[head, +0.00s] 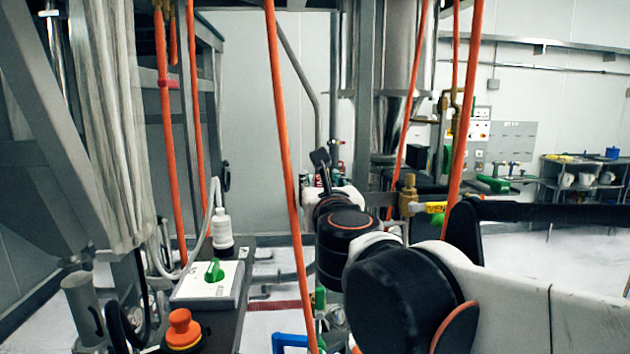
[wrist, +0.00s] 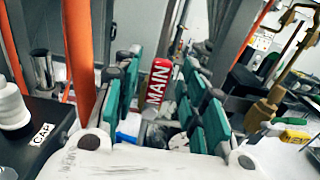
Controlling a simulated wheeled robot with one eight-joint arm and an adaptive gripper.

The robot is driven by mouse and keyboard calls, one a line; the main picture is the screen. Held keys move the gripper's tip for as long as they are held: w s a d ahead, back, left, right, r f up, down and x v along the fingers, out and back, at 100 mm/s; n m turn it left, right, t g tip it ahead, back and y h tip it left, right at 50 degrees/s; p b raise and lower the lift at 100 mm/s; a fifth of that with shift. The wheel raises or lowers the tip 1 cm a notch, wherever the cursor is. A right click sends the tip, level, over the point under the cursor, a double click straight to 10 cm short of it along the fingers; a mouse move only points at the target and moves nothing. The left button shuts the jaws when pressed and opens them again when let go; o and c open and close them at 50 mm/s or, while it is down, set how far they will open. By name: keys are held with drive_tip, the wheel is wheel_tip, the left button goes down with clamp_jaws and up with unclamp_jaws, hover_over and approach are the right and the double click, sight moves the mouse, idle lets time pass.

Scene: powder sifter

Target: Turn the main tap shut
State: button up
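The main tap's red handle (wrist: 158,84), lettered MAIN in white, stands upright and slightly tilted in the middle of the wrist view. My gripper (wrist: 162,82) is open, its teal-padded fingers to the left and right of the handle, with gaps on both sides. I cannot tell how deep the handle sits between the fingertips. The tap's body below the handle is hidden. In the head view my gripper (head: 320,160) is small and far out, and my own arm hides most of the area around the tap.
Orange hoses (head: 283,150) hang close to my arm; one (wrist: 80,50) crosses the wrist view at left. A white bottle (head: 222,230), a green knob (head: 214,270) on a white box and an orange-red knob (head: 183,328) stand at left. A yellow-handled brass valve (head: 428,207) is at right.

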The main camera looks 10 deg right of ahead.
drive_tip(key=shift+w, duration=1.15)
clamp_jaws()
drive_tip(key=shift+d, duration=0.1)
drive_tip(key=d+f+m+b, duration=0.4)
drive_tip(key=d+f+m, duration=0.2)
drive_tip(key=m, duration=1.1)
drive_tip(key=shift+m+b, duration=0.35)
drive_tip(key=shift+m, duration=0.05)
drive_tip(key=shift+f, duration=0.2)
